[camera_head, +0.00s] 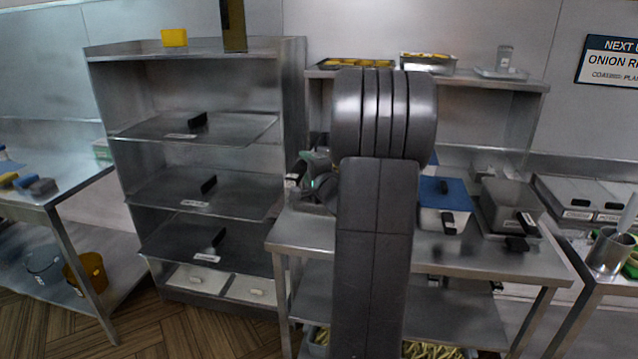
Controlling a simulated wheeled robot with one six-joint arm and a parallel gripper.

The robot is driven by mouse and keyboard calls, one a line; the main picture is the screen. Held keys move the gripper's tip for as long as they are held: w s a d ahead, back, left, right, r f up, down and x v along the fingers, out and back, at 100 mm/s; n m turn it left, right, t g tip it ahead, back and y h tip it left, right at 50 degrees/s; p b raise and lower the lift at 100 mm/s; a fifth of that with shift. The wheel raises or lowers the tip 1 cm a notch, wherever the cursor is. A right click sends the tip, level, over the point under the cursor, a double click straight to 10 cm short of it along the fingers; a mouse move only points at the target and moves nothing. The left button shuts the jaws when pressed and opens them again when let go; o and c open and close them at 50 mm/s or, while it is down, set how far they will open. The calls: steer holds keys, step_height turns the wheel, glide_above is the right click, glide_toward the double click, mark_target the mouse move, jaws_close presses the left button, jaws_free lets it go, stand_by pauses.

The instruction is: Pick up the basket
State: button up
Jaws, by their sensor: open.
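I cannot clearly make out a basket in this view. Two lidded boxes with black handles stand on the steel table right of my arm: one with a blue lid (447,190) and one with a grey lid (512,196). My arm fills the middle of the view and hides much of the table. My gripper (297,176) shows only in part at the left of the arm, over the table's left end. It is open and apart from both boxes. Whether anything lies behind the arm is hidden.
A steel rack (190,153) with several shelves stands left of the table (490,257). Trays of yellow food (357,63) sit on the upper shelf. A metal cup (608,254) stands at right. A left side table (50,190) holds small blocks. Wooden floor shows at lower left.

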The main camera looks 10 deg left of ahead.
jaws_close()
steer(key=shift+r, duration=0.15)
step_height(320, 180, up, 10)
steer(key=shift+f, duration=0.1)
stand_by(0.4)
